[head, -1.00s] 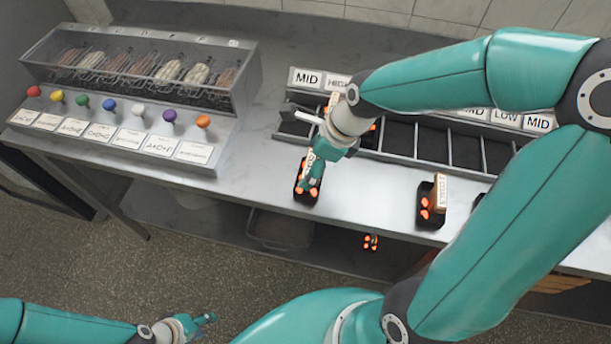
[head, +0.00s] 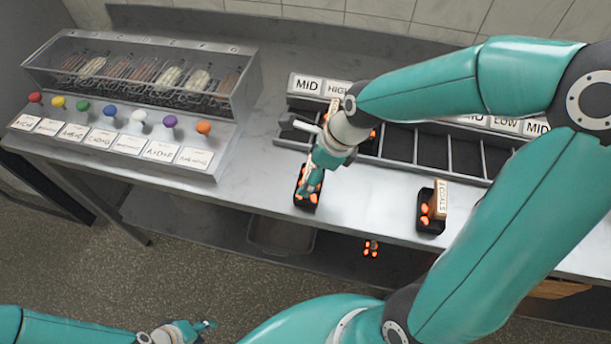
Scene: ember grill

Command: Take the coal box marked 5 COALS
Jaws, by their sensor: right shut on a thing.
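A black coal box with glowing orange coals (head: 301,196) stands at the counter's front edge, left of the middle. My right gripper (head: 312,180) is down over this box and shut on it; the gripper hides much of the box and any marking on it. Another black coal box (head: 431,222) stands further right on the counter. Its upright tag reads COALS, but the number is too small to tell. My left gripper (head: 203,327) is low in the view, away from the counter and with nothing seen in it; its jaws are too small to read.
A divided dark tray (head: 432,148) with MID, HIGH and LOW labels lies behind the boxes. A skewer grill (head: 140,75) with coloured knobs stands at the left. A bin (head: 281,235) sits below the counter. Bare counter lies between the two boxes.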

